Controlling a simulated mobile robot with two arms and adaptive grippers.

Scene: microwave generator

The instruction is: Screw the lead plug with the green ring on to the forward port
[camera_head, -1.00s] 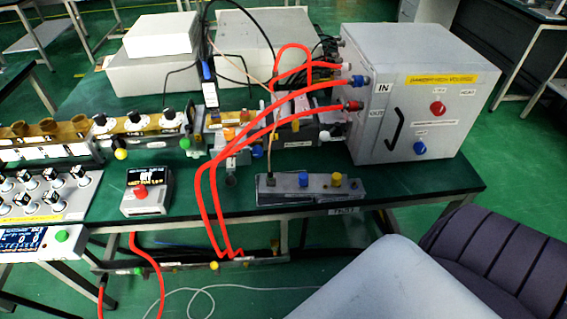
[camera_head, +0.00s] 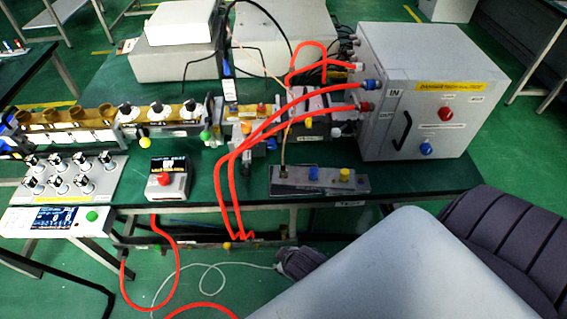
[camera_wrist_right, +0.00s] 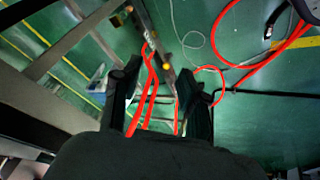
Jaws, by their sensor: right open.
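I cannot make out a lead plug with a green ring for certain in either view. A small green knob (camera_head: 207,134) shows on the row of metal fittings in the head view. The forward port is not clearly identifiable. A thin tan lead (camera_head: 284,150) runs down to the grey box with blue and yellow caps (camera_head: 330,184). My right gripper (camera_wrist_right: 157,92) is open in the right wrist view, with its dark fingers apart. Red hoses pass in the view between the fingers; no grip on them shows. My left gripper is not in view.
The grey cabinet (camera_head: 445,110) stands at the right of the green table (camera_head: 410,182). Red hoses (camera_head: 235,165) loop from it over the table edge. A small box with a red button (camera_head: 167,180) sits at the front.

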